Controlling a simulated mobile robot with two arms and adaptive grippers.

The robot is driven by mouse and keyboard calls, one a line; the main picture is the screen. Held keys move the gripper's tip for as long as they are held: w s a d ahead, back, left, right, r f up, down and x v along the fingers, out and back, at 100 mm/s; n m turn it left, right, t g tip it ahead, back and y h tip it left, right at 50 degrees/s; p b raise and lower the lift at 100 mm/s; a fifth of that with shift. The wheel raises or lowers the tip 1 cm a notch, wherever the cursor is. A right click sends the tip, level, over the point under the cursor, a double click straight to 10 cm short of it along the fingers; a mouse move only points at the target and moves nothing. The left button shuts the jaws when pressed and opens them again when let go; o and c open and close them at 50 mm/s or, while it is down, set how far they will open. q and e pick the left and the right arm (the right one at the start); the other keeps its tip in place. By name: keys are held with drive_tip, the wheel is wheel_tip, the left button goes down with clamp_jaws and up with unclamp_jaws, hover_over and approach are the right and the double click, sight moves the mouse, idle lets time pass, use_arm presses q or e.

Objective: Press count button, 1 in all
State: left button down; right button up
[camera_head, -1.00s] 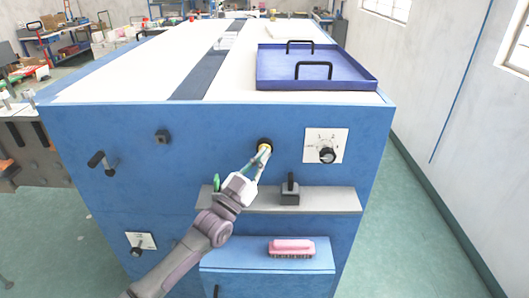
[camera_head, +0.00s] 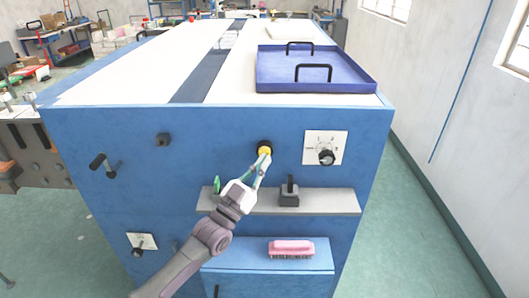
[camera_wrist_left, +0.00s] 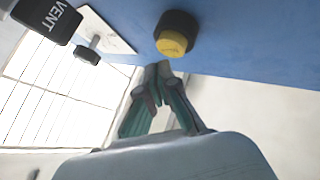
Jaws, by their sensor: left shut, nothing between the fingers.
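The count button appears to be the yellow button (camera_head: 264,150) in a black collar on the front of the blue machine (camera_head: 220,130). It also shows in the left wrist view (camera_wrist_left: 172,43), standing out from the blue face. My left gripper (camera_head: 261,163) is shut and empty, its fingertips just below the button in the head view. In the left wrist view its fingertips (camera_wrist_left: 158,70) lie just under the yellow cap; I cannot tell whether they touch it. My right gripper is not in view.
A dial on a white plate (camera_head: 336,148) is right of the button. Below, a grey shelf (camera_head: 335,201) holds a dark handled block (camera_head: 289,193). A pink brush (camera_head: 291,248) lies on a lower blue ledge. A blue tray (camera_head: 350,80) sits on top.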

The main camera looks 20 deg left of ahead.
use_arm(q)
drive_tip(key=s+p, duration=0.1)
drive_tip(key=s, duration=0.1)
drive_tip(key=s+d+p, duration=0.1)
drive_tip(key=s, duration=0.1)
drive_tip(key=shift+s+d+p, duration=0.2)
drive_tip(key=shift+s+p, duration=0.2)
drive_tip(key=shift+f, duration=0.15)
idle(0.5)
